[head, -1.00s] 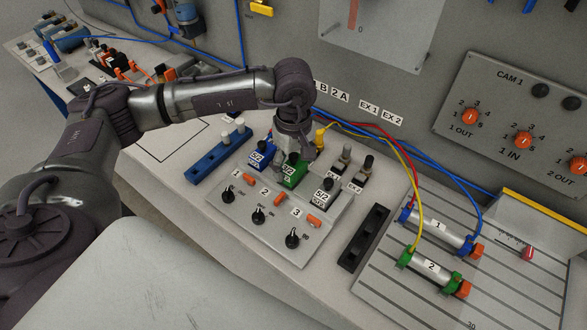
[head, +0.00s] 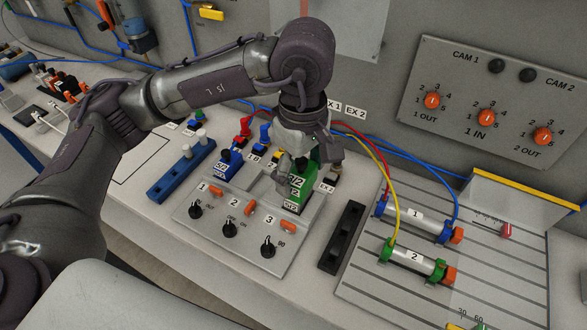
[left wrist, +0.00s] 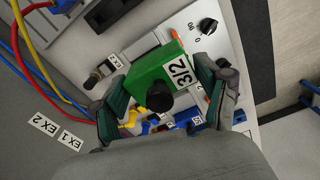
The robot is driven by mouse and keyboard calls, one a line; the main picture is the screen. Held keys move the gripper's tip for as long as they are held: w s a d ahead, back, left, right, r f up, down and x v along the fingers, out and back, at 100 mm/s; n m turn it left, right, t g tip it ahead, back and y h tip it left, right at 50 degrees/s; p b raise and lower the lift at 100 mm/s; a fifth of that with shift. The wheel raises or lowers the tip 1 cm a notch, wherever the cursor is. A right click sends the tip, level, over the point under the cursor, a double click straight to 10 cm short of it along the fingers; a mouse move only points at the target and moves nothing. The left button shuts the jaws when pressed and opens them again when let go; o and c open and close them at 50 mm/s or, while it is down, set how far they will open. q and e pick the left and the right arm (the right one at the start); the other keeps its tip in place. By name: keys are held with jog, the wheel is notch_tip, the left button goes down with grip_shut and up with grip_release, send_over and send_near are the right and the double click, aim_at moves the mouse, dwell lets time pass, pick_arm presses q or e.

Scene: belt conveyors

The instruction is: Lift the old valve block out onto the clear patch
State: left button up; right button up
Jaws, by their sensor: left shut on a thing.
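The green valve block (head: 299,185), marked 3/2, is between the fingers of my left gripper (head: 306,170). A blue valve block (head: 229,160) stands on the panel to the left. A thin black outline on the bench marks a bare patch (head: 132,166). My right gripper is not in view.
A blue rack (head: 170,184) with white pegs lies between the outlined patch and the panel. A black slotted rack (head: 342,238) lies to the right. Beyond it is a slotted plate (head: 376,283) with two cylinders, hoses running to it.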

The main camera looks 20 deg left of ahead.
pick_arm(q)
jog(key=shift+r+p, duration=0.65)
jog(key=shift+r, duration=1.25)
